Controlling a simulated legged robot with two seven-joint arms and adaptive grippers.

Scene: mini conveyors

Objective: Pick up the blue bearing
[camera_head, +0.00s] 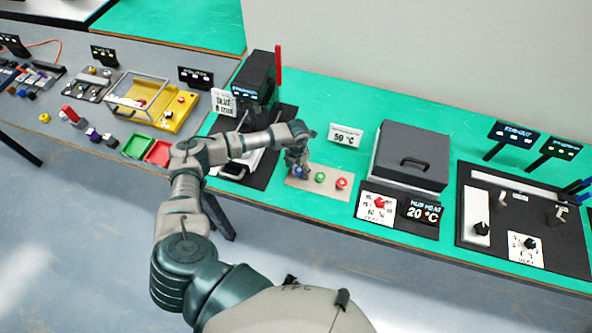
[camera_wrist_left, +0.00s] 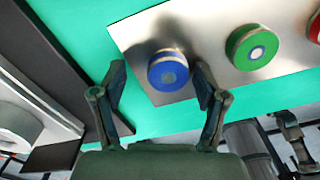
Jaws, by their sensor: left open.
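The blue bearing (camera_wrist_left: 168,72) is a short blue cylinder with a metallic rim, on a grey metal plate (camera_wrist_left: 200,30). It also shows in the head view (camera_head: 299,171), partly hidden by my left gripper (camera_head: 297,162). In the left wrist view my left gripper (camera_wrist_left: 160,80) is open, one finger on each side of the blue bearing. The right finger is very near it and the left finger is a little apart; contact cannot be told. My right gripper is not in view.
A green bearing (camera_head: 320,177) and a red bearing (camera_head: 341,183) stand to the right on the same plate. A dark grey lidded box (camera_head: 410,155) stands further right. A black machine (camera_head: 255,75) stands behind to the left.

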